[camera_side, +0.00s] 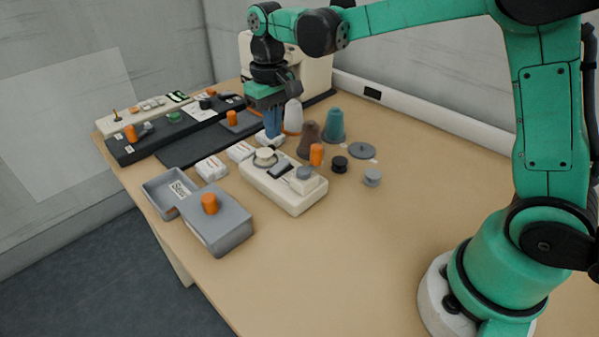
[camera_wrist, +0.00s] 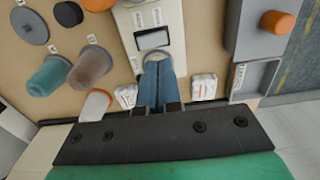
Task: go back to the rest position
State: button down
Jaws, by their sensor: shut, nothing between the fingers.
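My gripper (camera_side: 272,137) hangs from the arm over the far part of the table, pointing down. Its blue fingers are together and hold nothing visible. In the wrist view the fingers (camera_wrist: 158,80) reach toward the end of a cream device (camera_wrist: 130,18). White wadding packs (camera_side: 212,168) (camera_side: 240,151) with printed labels lie in front of the dark mat. Another white pack (camera_side: 270,141) shows just under the fingertips; I cannot tell whether they touch it. In the wrist view, packs lie left (camera_wrist: 127,96) and right (camera_wrist: 204,87) of the fingers.
The cream device (camera_side: 268,184) lies in front. A grey open tray (camera_side: 158,190) and grey box (camera_side: 222,232) stand near the left edge. The table's right side is clear.

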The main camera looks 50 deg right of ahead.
jog(key=s+d+r+t, duration=0.1)
jog(key=s+r+t, duration=0.1)
jog(key=s+t, duration=0.5)
jog(key=s, duration=0.5)
jog(key=shift+d, duration=0.3)
